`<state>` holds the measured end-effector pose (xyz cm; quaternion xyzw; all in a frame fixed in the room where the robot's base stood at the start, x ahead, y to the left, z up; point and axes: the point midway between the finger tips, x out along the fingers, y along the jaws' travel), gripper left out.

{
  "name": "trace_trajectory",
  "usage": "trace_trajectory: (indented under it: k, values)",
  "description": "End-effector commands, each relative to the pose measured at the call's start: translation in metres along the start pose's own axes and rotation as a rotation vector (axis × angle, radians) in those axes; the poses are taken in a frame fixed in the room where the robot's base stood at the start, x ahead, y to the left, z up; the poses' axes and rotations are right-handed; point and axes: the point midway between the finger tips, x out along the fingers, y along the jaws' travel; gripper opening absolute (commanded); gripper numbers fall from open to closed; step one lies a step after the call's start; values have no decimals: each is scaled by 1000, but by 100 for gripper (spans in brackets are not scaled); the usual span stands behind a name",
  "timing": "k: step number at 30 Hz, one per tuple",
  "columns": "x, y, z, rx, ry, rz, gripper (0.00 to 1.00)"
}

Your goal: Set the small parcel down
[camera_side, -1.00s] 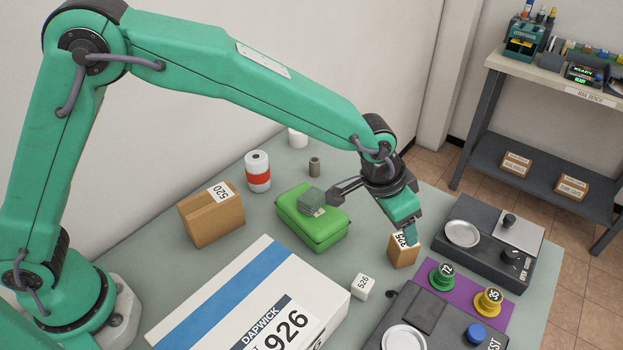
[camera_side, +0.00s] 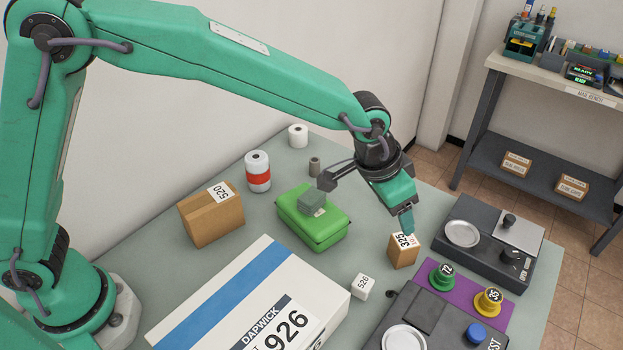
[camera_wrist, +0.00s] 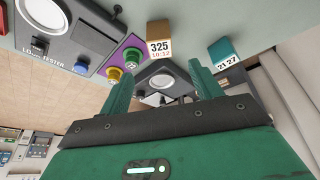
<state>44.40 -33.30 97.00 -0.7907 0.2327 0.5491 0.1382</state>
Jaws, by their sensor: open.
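The small parcel (camera_side: 403,252), a brown cardboard box with a white label reading 325, stands upright on the grey-green table. In the wrist view it (camera_wrist: 159,47) shows beyond the fingertips, with nothing holding it. My gripper (camera_side: 408,222) is above the parcel, its fingertips just over the box's top edge in the side view. In the wrist view my gripper (camera_wrist: 162,68) has its two green fingers spread wide and empty. The side view shows the fingers overlapping, so the exact gap to the parcel is hard to tell.
A dark scale (camera_side: 483,245) stands right of the parcel. A purple mat (camera_side: 452,290) with green and yellow knobs lies in front. A white 526 cube (camera_side: 363,286), a large white box (camera_side: 240,300), a green package (camera_side: 310,232) and a 520 carton (camera_side: 211,213) stand left.

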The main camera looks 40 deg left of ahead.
Motion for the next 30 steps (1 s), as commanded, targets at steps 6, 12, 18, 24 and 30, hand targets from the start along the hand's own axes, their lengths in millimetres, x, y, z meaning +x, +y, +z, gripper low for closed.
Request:
trace_trajectory:
  k: [6, 12, 18, 24, 30]
  values:
    - [-13, -11, 3, -16, 6, -7, 64]
    - [-50, -43, 16, -61, 21, -28, 64]
    - [-100, -84, 44, -129, 42, -60, 64]
    - [-144, -118, 83, -197, 61, -94, 64]
    - [-181, -143, 129, -265, 80, -131, 64]
